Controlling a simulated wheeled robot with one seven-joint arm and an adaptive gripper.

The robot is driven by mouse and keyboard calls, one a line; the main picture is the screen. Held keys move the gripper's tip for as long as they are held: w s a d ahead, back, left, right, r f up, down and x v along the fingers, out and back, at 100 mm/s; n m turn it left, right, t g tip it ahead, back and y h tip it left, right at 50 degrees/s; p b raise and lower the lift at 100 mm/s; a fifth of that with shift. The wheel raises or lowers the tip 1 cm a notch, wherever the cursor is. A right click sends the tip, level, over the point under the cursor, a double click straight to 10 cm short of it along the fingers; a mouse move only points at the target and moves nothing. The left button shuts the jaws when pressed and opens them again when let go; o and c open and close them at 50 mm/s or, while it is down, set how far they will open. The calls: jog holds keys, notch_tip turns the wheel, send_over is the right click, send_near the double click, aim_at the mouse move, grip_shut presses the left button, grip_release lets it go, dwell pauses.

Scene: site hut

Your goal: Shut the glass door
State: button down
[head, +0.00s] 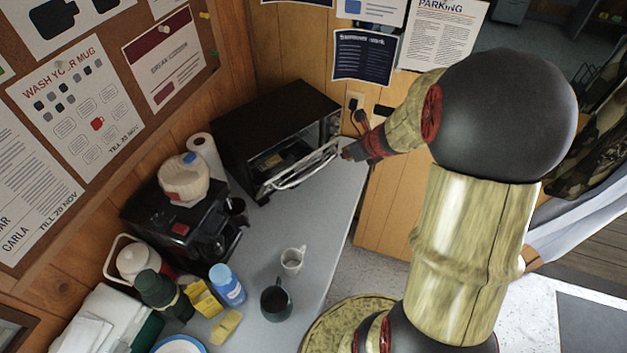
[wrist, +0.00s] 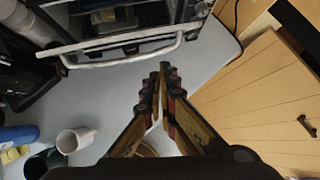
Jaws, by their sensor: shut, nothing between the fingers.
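The black toaster oven (head: 270,120) stands at the back of the grey counter against the wood wall. Its glass door (head: 300,167) is open, folded down and out at the front, with a pale bar handle along its outer edge. The door's handle (wrist: 125,50) also shows in the wrist view. My gripper (head: 347,154) is shut and empty beside the right end of the door. In the wrist view my gripper's fingertips (wrist: 160,68) are just below the right end of the handle; I cannot tell whether they touch it.
A paper roll (head: 205,155) and a coffee maker (head: 180,215) stand left of the oven. A white mug (head: 292,260), a dark mug (head: 276,302) and a blue bottle (head: 227,285) stand nearer on the counter. The counter in front of the door is clear.

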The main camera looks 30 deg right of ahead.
jog(key=s+a+f+n+y+b, duration=0.1)
jog(key=s+a+f+y, duration=0.15)
jog(key=a, duration=0.35)
jog(key=w+a+f+b, duration=0.1)
jog(key=w+f+b, duration=0.2)
jog(key=w+f, duration=0.3)
jog(key=w+h, duration=0.1)
jog(key=w, duration=0.2)
jog(key=shift+w+a+n, duration=0.25)
jog(key=shift+w+n, duration=0.1)
jog(key=shift+n, duration=0.05)
jog(key=shift+r, duration=0.1)
